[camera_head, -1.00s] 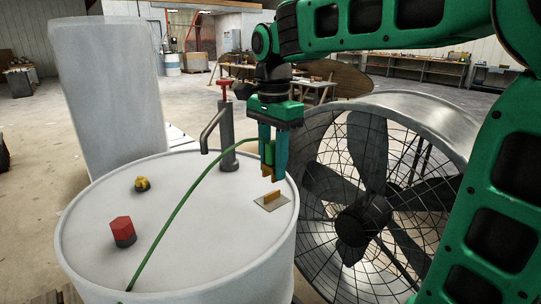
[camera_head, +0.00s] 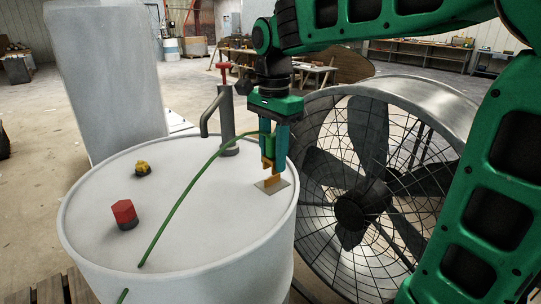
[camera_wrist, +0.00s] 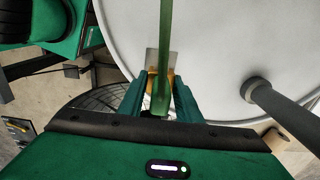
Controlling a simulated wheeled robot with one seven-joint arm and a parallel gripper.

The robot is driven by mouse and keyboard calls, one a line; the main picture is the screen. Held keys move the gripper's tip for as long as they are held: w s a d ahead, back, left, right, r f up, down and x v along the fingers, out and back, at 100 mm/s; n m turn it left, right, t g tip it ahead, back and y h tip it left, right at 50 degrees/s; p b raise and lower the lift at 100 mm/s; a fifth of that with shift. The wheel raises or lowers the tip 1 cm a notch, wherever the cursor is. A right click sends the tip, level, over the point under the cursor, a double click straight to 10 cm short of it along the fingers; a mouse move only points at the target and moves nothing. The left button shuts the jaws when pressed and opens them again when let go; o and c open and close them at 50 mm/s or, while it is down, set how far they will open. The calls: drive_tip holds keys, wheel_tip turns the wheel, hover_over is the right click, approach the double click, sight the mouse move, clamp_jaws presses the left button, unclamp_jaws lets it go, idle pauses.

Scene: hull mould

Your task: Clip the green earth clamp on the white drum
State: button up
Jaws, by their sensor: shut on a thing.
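The white drum (camera_head: 190,245) stands upright at the left of the head view, and its lid also shows in the wrist view (camera_wrist: 225,50). A small metal plate (camera_head: 284,189) with an upright brass-coloured tab (camera_head: 271,184) sits on the lid near its right edge. My gripper (camera_head: 274,160) is above this plate, shut on the green earth clamp (camera_head: 267,145). The clamp's copper jaws point down and reach the tab; whether they are around it or just above it I cannot tell. The clamp's green cable (camera_head: 185,195) arcs left over the lid. The wrist view shows the clamp (camera_wrist: 161,100) between my fingers.
A grey pump pipe (camera_head: 227,120) with a red handle rises from the lid just left of my gripper. A red cap (camera_head: 123,211) and a yellow cap (camera_head: 142,167) stand on the lid's left. A large caged fan (camera_head: 375,190) stands close right of the drum.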

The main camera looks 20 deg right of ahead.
sight(273, 135)
drive_tip(key=shift+s+f, duration=0.1)
drive_tip(key=shift+f, duration=1.8)
drive_tip(key=o, duration=1.2)
drive_tip(key=shift+o, duration=0.2)
wheel_tip(273, 135, up, 11)
drive_tip(key=shift+f, duration=0.15)
